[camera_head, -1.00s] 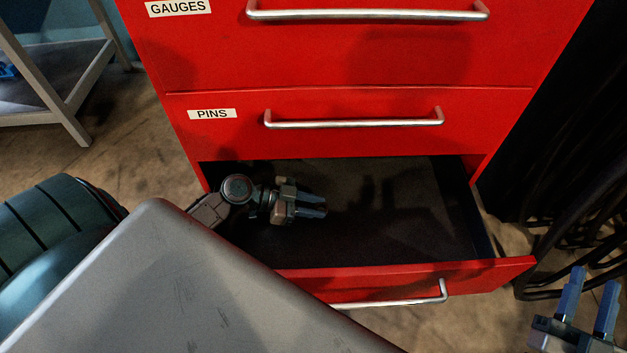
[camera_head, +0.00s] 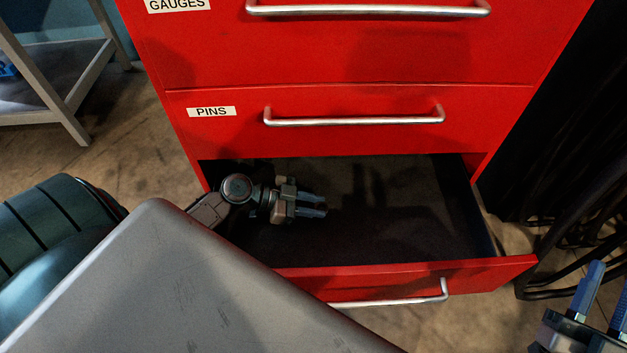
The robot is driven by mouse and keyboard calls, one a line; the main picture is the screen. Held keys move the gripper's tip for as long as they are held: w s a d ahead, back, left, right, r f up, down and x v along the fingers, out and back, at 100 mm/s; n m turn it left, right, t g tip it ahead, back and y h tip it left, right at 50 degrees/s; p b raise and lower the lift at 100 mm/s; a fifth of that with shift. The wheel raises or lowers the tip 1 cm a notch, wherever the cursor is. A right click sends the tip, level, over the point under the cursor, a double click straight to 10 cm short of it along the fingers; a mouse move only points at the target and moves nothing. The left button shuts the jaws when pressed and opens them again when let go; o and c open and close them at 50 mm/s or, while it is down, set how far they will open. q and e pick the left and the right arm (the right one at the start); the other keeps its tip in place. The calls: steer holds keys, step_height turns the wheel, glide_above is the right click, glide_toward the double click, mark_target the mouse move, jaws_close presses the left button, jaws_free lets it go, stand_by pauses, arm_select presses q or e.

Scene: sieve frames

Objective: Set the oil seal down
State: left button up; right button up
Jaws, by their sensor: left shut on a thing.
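My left gripper (camera_head: 318,206) reaches from the left into the open bottom drawer (camera_head: 400,265) of a red cabinet. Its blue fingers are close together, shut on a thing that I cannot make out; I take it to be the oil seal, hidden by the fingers. Whether the fingers touch the dark drawer floor cannot be told. My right gripper (camera_head: 606,296) is at the lower right corner, outside the drawer. Its blue fingers are apart with nothing visible between them, and it is partly cut off by the frame.
The red cabinet (camera_head: 330,60) has closed drawers above, labelled GAUGES and PINS (camera_head: 211,112). The drawer floor right of my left gripper looks clear. A grey surface (camera_head: 190,290) fills the lower left foreground. A pale shelf frame (camera_head: 75,90) stands at upper left; dark curved tubes are at right.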

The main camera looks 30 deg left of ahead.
arm_select(q)
steer(key=shift+f, duration=0.2)
steer(key=o, duration=1)
steer(key=shift+s, duration=0.1)
steer(key=shift+c, duration=0.2)
arm_select(e)
steer(key=shift+s+r+t+y, duration=0.2)
steer(key=shift+r+t, duration=0.15)
steer(key=shift+r, duration=0.15)
steer(key=shift+s+r+t+y, duration=0.1)
steer(key=shift+s+r+t, duration=0.05)
steer(key=shift+r+t, duration=0.25)
arm_select(q)
steer(key=shift+a+r+p, duration=0.15)
steer(key=shift+r+p, duration=0.5)
steer(key=shift+p, duration=0.1)
steer(key=v, duration=0.5)
steer(key=shift+s+a, duration=0.1)
steer(key=shift+v, duration=0.95)
arm_select(e)
step_height(320, 180, down, 10)
steer(key=g+h, duration=0.1)
steer(key=g, duration=0.6)
steer(key=shift+w+a+f+m, duration=0.2)
steer(key=shift+w+m, duration=0.1)
steer(key=shift+w, duration=0.15)
